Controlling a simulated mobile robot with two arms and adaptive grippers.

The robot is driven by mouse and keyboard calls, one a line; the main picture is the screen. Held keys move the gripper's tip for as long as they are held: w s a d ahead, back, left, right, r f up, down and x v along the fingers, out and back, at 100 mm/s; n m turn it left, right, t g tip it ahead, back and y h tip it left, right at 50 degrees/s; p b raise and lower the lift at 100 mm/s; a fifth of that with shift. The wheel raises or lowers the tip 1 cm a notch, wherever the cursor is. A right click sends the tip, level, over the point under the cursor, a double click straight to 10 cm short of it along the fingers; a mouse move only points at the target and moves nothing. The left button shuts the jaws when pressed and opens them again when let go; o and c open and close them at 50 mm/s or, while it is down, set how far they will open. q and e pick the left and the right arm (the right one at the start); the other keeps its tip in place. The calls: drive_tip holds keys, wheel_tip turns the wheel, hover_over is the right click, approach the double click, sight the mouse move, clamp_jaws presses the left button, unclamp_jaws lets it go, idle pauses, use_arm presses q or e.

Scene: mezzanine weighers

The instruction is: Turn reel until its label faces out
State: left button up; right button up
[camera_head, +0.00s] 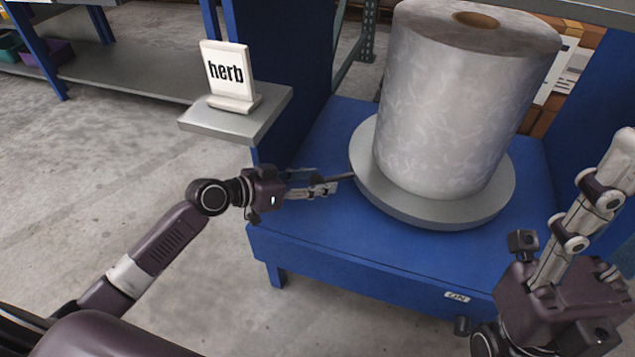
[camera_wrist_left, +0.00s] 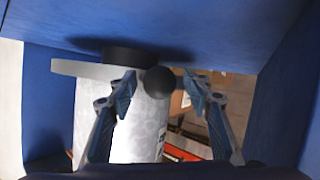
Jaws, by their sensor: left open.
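The reel (camera_head: 450,100) is a large pale grey wrapped roll with a brown core hole on top. It stands upright on a round grey turntable (camera_head: 440,212); no label shows on its visible side. A dark handle reaches from the turntable's left edge toward my left gripper (camera_head: 325,186). In the left wrist view the black round knob (camera_wrist_left: 160,81) shows between the open fingers of that gripper (camera_wrist_left: 160,85), with the turntable (camera_wrist_left: 82,69) and reel (camera_wrist_left: 146,125) behind. Contact with the knob cannot be told. My right gripper (camera_head: 590,215) is at lower right, its finger gap unclear.
The turntable sits on a blue machine deck (camera_head: 330,235) with blue uprights at left and right. Boxes sit behind the reel. Concrete floor is open at left.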

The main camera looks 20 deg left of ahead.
use_arm(q)
drive_tip(key=shift+w+d, duration=0.1)
drive_tip(key=shift+c, duration=0.5)
clamp_jaws()
drive_tip(key=shift+s+d+p, duration=0.15)
drive_tip(key=shift+s+p, duration=0.05)
drive_tip(key=shift+p, duration=0.4)
